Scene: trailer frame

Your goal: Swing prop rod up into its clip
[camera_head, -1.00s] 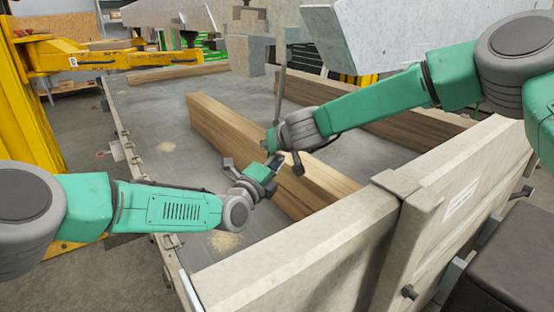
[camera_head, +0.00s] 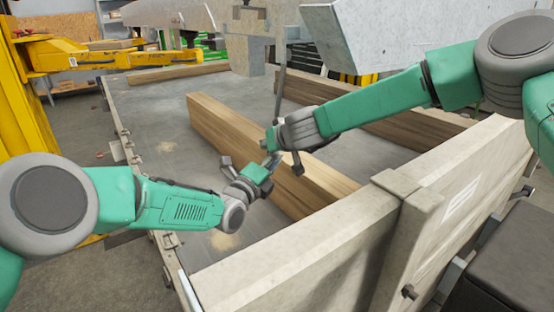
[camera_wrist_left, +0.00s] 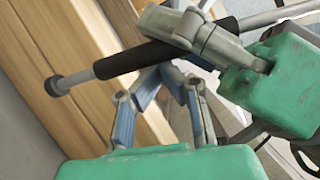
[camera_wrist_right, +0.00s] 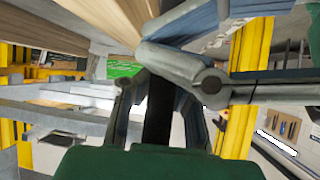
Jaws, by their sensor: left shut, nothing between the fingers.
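The prop rod (camera_head: 280,88) is a thin grey bar hanging below the raised grey panel, down towards my right gripper. In the left wrist view the rod's black grip (camera_wrist_left: 130,60) shows, with a dark cap at its free end. My right gripper (camera_head: 281,150) is shut around this grip; the black grip (camera_wrist_right: 158,112) also shows between its fingers in the right wrist view. My left gripper (camera_head: 268,163) is shut and empty, close below the right one; in the left wrist view its fingers lie just under the grip. I cannot pick out the clip.
Wooden beams (camera_head: 235,130) lie on the grey trailer bed (camera_head: 150,115). A pale side wall (camera_head: 300,250) stands in front of me. The raised panel (camera_head: 385,35) overhangs the far right. A yellow frame (camera_head: 110,60) stands at the left.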

